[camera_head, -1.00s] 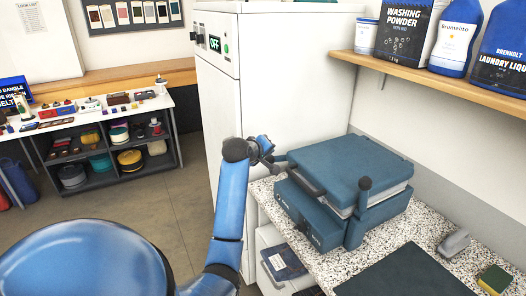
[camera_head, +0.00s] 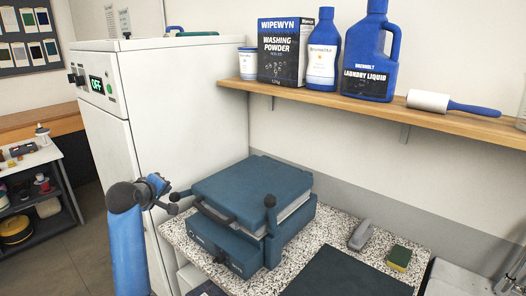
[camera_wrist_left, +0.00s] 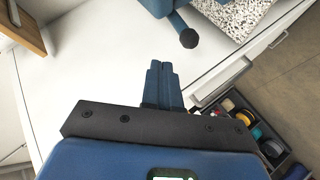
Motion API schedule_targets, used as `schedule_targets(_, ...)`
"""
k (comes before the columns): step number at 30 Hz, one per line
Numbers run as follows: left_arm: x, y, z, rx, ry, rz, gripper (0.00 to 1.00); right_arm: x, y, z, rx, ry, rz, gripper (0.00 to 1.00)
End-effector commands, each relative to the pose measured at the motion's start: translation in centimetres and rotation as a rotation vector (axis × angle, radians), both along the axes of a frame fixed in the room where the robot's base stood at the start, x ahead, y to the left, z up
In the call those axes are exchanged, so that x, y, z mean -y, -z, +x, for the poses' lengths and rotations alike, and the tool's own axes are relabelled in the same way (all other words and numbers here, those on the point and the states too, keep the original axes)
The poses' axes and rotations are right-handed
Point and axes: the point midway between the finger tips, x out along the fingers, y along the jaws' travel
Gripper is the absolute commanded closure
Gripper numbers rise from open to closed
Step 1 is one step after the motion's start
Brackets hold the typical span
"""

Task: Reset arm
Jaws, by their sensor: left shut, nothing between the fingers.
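My left arm (camera_head: 128,250) rises at the lower left of the head view, bent at the top. Its left gripper (camera_head: 158,184) is small there, just left of the blue press (camera_head: 252,190) and in front of the white cabinet. In the left wrist view the blue fingers (camera_wrist_left: 163,68) are together with nothing between them. A black knob (camera_wrist_left: 189,38) of the press shows beyond the fingertips; they look apart from it. My right gripper is not in view.
The press stands on a speckled counter (camera_head: 330,240) with a dark mat (camera_head: 345,276), a grey handled tool (camera_head: 360,235) and a sponge (camera_head: 399,257). The white cabinet (camera_head: 165,100) stands behind. A wooden shelf (camera_head: 400,112) above holds washing powder (camera_head: 284,52) and bottles.

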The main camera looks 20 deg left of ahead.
Motion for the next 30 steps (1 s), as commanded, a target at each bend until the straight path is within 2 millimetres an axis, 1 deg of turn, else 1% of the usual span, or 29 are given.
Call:
schedule_targets(4, -0.1, -0.2, 0.1, 0.003, 0.009, 0.023, 1.0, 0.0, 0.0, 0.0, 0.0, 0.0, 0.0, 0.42)
schedule_targets(7, -0.5, -1.3, 0.5, 0.05, 0.012, 0.08, 1.0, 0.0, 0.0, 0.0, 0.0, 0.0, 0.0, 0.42)
schedule_targets(8, -0.7, -1.8, 0.6, 0.069, 0.012, 0.105, 1.0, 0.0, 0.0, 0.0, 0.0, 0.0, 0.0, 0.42)
schedule_targets(11, -1.4, -4.5, 0.9, 0.166, -0.002, 0.216, 1.0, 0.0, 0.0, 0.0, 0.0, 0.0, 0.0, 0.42)
schedule_targets(12, -1.8, -5.8, 0.9, 0.21, -0.012, 0.269, 1.0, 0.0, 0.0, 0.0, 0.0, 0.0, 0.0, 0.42)
schedule_targets(13, -1.9, -6.5, 0.8, 0.243, -0.021, 0.31, 1.0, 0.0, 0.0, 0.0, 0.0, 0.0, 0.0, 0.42)
schedule_targets(15, -2.2, -7.3, 0.3, 0.306, -0.043, 0.402, 1.0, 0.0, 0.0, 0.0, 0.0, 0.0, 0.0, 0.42)
schedule_targets(16, -2.1, -7.3, 0.1, 0.331, -0.053, 0.441, 1.0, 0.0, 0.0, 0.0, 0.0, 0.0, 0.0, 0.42)
schedule_targets(19, -0.9, -6.4, -1.0, 0.396, -0.076, 0.564, 1.0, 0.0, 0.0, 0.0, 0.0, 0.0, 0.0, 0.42)
schedule_targets(23, 1.9, -3.7, -2.8, 0.456, -0.093, 0.709, 1.0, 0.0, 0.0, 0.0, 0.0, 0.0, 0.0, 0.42)
schedule_targets(26, 4.6, -1.2, -4.7, 0.485, -0.095, 0.802, 1.0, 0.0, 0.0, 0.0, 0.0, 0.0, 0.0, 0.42)
schedule_targets(30, 8.7, 2.3, -7.8, 0.51, -0.084, 0.908, 1.0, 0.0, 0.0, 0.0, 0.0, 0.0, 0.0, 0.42)
